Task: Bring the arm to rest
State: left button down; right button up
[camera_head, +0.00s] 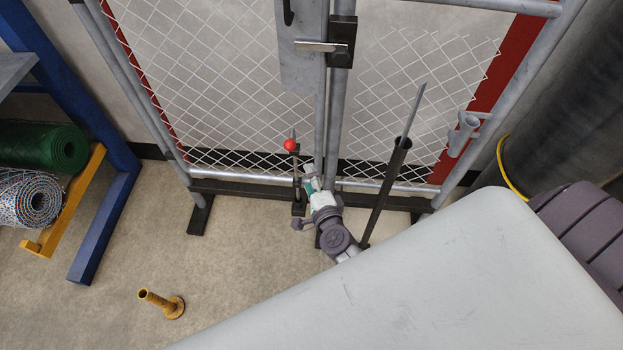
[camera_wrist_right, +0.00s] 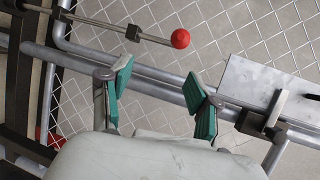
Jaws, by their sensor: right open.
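My right gripper (camera_head: 314,186) is low in front of the chain-link gate, close to the middle posts, in the head view. In the right wrist view the same gripper (camera_wrist_right: 158,90) has its two green-padded fingers spread apart with nothing between them. Behind the fingers run grey gate tubes and wire mesh. A lever with a red ball (camera_head: 290,145) stands just left of the gripper. In the right wrist view the red ball (camera_wrist_right: 180,39) is beyond the fingertips, apart from them. My left gripper is not in view.
A black tube (camera_head: 387,190) holding a grey rod leans right of my gripper. A latch (camera_head: 341,42) is on the middle posts. A rack at left holds a green mesh roll (camera_head: 40,148). Floor at lower left is mostly clear.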

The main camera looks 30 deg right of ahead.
dwell(0.5)
jog(key=s+a+f+n+g+y, duration=0.2)
jog(key=s+f+n+g, duration=0.2)
jog(key=s+f+n, duration=0.6)
jog(key=s+a+f+n+g+y, duration=0.3)
jog(key=s+f, duration=0.4)
jog(key=f, duration=0.7)
jog(key=s+d+f+n+g+h, duration=0.1)
jog(key=s+d+f+n+g, duration=0.1)
jog(key=s, duration=0.5)
jog(key=s+d+f+n+g, duration=0.2)
jog(key=s+f+n, duration=0.2)
jog(key=s, duration=0.4)
jog(key=s+d+f+n+g+h, duration=0.1)
jog(key=s+d+f+n+g, duration=0.1)
jog(key=s, duration=0.6)
notch_tip(320, 180, down, 3)
jog(key=shift+s+d+r+n+g+h, duration=0.25)
jog(key=shift+n+g, duration=0.35)
jog(key=shift+n, duration=0.3)
